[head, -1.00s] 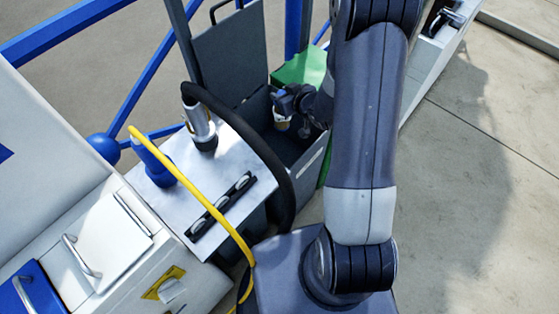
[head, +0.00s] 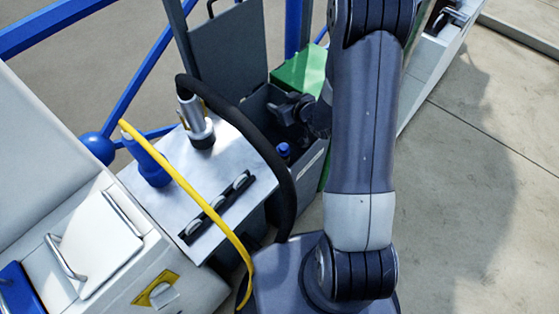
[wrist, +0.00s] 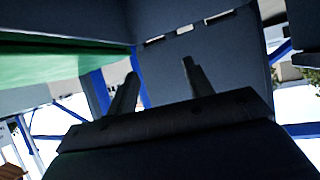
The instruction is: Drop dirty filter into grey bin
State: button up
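The grey bin (head: 312,168) stands at the upper middle of the head view, with its lid (head: 233,58) raised. A small blue-topped object (head: 284,151), which looks like the dirty filter, sits low inside the bin; its lower part is hidden. My gripper (head: 281,110) is above the bin's opening, apart from that object. In the wrist view, the two fingers of my gripper (wrist: 159,80) are spread with nothing between them.
A green box (head: 300,68) stands behind the bin. Concrete floor at right is clear.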

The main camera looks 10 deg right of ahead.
jog(key=shift+o, duration=0.4)
jog(key=shift+s, duration=0.1)
jog(key=p+v, duration=0.1)
jog(key=v, duration=0.9)
jog(key=shift+s+r, duration=0.2)
jog(key=shift+s, duration=0.05)
jog(key=shift+d, duration=0.1)
jog(key=b+x, duration=0.1)
jog(key=x, duration=1)
jog(key=shift+r+p, duration=2.25)
jog(key=shift+r, duration=0.65)
jog(key=shift+f, duration=0.1)
